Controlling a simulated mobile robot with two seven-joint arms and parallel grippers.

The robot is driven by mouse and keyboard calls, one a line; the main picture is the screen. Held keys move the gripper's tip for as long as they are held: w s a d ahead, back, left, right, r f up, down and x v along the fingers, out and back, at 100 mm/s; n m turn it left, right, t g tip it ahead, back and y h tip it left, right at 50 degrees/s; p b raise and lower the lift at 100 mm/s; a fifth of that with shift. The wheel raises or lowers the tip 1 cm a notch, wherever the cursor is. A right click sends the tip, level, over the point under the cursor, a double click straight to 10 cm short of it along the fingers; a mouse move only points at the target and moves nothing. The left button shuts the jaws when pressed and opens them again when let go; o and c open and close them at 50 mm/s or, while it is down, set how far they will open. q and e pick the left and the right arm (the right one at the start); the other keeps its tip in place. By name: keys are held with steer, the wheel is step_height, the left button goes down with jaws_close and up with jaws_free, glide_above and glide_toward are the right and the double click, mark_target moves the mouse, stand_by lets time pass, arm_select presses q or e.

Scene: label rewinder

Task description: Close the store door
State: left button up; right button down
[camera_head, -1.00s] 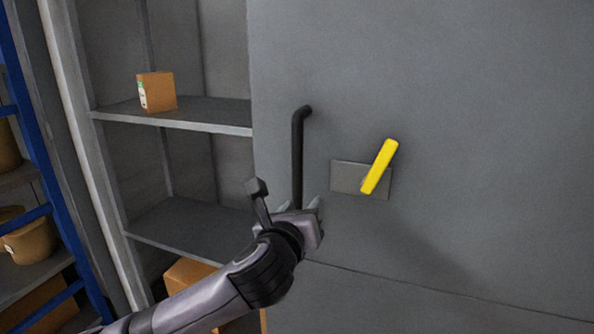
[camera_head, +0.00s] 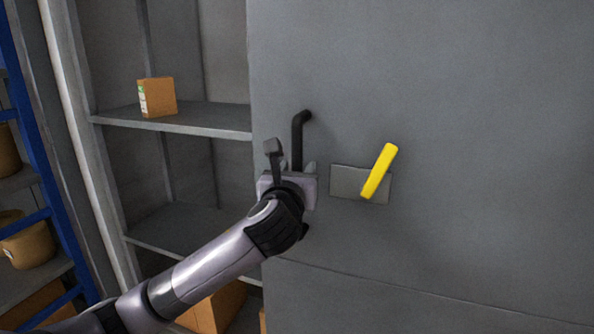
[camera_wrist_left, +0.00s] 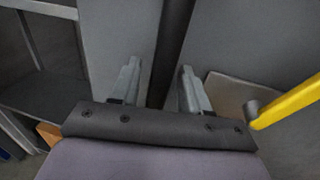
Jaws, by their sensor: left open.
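The grey store door (camera_head: 460,120) fills the right side of the head view and stands open, with shelves showing past its left edge. A black vertical bar handle (camera_head: 298,135) is near that edge. To its right, a yellow lever (camera_head: 379,171) sits tilted on a grey plate (camera_head: 345,182). My left gripper (camera_head: 296,170) is open at the handle's lower part. In the left wrist view, the handle (camera_wrist_left: 172,50) runs between the two spread fingers (camera_wrist_left: 158,85), with gaps on both sides. My right gripper is in neither view.
Behind the door's left edge, a cardboard box (camera_head: 157,97) stands on a grey shelf (camera_head: 185,119). Another box (camera_head: 215,308) is low down behind my arm. A blue rack frame (camera_head: 38,170) with several brown containers stands at the far left.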

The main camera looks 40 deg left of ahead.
arm_select(q)
steer(key=shift+w, duration=0.1)
steer(key=shift+a, duration=0.1)
jaws_close()
